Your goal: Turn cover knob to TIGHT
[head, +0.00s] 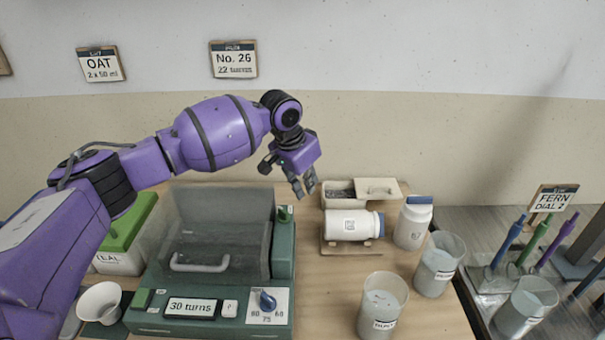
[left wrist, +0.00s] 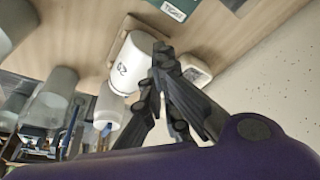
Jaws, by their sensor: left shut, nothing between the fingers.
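The green machine (head: 200,325) stands on the table with a grey see-through cover (head: 225,225) that has a handle. A small green knob (head: 284,213) sits on the block at the cover's right back; its setting is too small to read. My right gripper is not in view.
A white jar (head: 348,225) lies on a wooden stand, with an open box (head: 340,192) behind. A blue-lidded jar (head: 413,224) and cups (head: 382,305) stand to the right. A blue dial (head: 267,300) and a "30 turns" display (head: 191,308) are on the machine's front.

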